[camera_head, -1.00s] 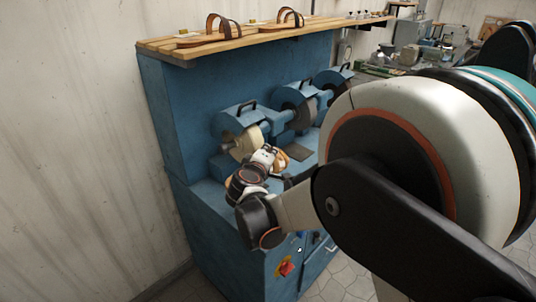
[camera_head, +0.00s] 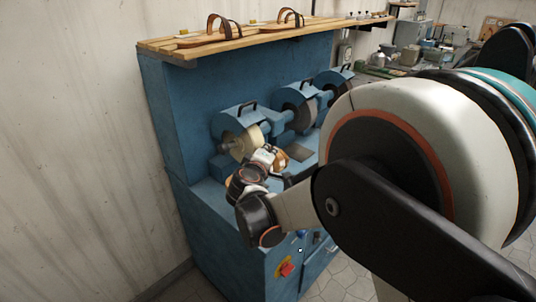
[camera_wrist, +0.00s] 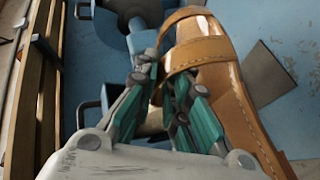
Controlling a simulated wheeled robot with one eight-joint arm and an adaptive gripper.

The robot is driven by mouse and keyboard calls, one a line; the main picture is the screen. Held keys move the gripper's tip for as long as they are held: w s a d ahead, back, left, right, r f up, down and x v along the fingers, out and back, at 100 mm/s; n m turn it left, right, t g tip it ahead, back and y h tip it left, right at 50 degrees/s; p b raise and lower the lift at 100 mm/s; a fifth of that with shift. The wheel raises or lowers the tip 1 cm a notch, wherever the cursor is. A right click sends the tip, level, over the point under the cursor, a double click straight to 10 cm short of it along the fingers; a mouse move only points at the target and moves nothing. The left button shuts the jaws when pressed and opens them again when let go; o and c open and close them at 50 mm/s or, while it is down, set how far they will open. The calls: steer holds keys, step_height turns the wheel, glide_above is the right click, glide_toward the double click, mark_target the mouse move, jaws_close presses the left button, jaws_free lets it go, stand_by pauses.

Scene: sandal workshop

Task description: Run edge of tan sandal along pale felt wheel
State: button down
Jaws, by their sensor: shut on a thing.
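The tan sandal (camera_wrist: 232,90) is held in my gripper (camera_wrist: 172,80). In the wrist view its sole runs along the right of the fingers, and its strap passes at the fingertips. The fingers are closed on it, apparently at the strap; the exact hold is partly hidden. In the head view my gripper (camera_head: 265,155) is in front of the machine, with the sandal (camera_head: 281,162) at its right side. The pale felt wheel (camera_head: 241,143) is just behind and left of my gripper. I cannot tell whether the sandal's edge touches it.
The blue machine (camera_head: 178,110) carries darker wheels (camera_head: 301,112) to the right. A slatted wooden shelf (camera_head: 265,35) on top holds other sandals (camera_head: 222,30). A dark plate (camera_head: 299,152) lies on the machine ledge. A red switch (camera_head: 286,269) is on the front.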

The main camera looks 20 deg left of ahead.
steer(key=shift+w+d, duration=0.2)
steer(key=shift+w, duration=0.35)
steer(key=shift+w+d, duration=0.15)
steer(key=shift+w, duration=0.1)
steer(key=shift+w+d, duration=0.2)
steer(key=shift+w, duration=0.2)
steer(key=shift+w+d, duration=0.15)
steer(key=shift+w, duration=0.15)
steer(key=shift+w, duration=0.15)
steer(key=shift+w+d+b, duration=0.1)
steer(key=shift+w+b, duration=0.15)
steer(key=shift+b, duration=0.05)
stand_by(0.8)
steer(key=shift+w+d, duration=0.1)
steer(key=shift+w, duration=0.25)
steer(key=shift+w, duration=0.15)
